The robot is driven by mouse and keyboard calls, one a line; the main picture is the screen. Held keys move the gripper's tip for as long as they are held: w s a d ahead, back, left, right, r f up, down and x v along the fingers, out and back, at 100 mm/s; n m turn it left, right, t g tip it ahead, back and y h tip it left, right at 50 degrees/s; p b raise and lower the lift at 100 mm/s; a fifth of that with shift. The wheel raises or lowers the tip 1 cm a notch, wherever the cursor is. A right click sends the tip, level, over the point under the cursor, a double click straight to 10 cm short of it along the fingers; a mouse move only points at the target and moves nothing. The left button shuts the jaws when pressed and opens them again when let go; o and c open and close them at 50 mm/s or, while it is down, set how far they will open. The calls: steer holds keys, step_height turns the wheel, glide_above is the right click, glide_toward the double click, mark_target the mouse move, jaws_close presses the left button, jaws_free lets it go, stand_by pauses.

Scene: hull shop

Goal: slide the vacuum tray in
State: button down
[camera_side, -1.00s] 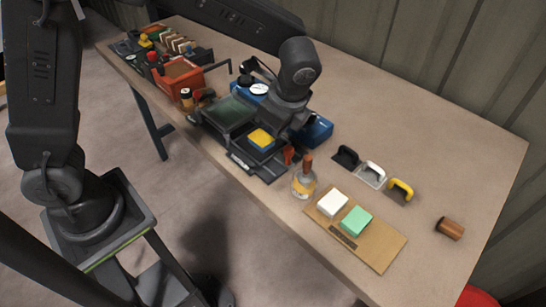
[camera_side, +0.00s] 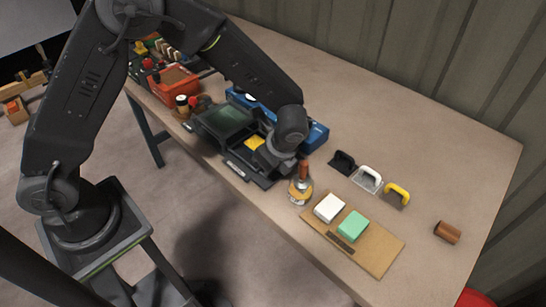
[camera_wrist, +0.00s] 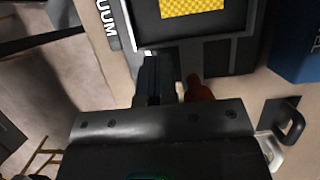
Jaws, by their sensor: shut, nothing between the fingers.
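The dark vacuum tray (camera_side: 240,165) sits at the front of a black machine with a greenish window (camera_side: 230,116), and a yellow pad (camera_side: 255,142) lies in it. In the wrist view, the pad (camera_wrist: 193,8) lies inside a black frame beside a white "VACUUM" label (camera_wrist: 107,20). My gripper (camera_wrist: 162,82) is shut and empty, its dark fingers at the frame's near edge; I cannot tell whether they touch it. In the side view my wrist hides the fingers and the tray's right end. A reddish-brown handle (camera_wrist: 198,88) shows just right of the fingers.
A jar with a wooden-handled tool (camera_side: 302,172) stands close to my wrist. A board (camera_side: 375,245) with white and green blocks lies to the right. Several coloured handles (camera_side: 367,179) lie behind it. A blue case (camera_side: 316,134) is behind the machine.

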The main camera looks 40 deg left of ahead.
mark_target(242, 152)
steer(key=shift+f, duration=0.1)
steer(key=a, duration=0.9)
steer(key=shift+s, duration=0.1)
steer(key=w+d+r+m, duration=0.2)
steer(key=d+r, duration=1.1)
steer(key=d, duration=0.1)
steer(key=shift+t, duration=0.3)
steer(key=x, duration=0.9)
steer(key=shift+s+f, duration=0.25)
steer(key=shift+f, duration=0.1)
steer(key=a, duration=0.2)
steer(key=shift+w+a+r, duration=0.1)
steer(key=shift+w+a, duration=0.15)
steer(key=shift+a, duration=0.05)
steer(key=shift+w+a, duration=0.1)
steer(key=shift+a, duration=0.5)
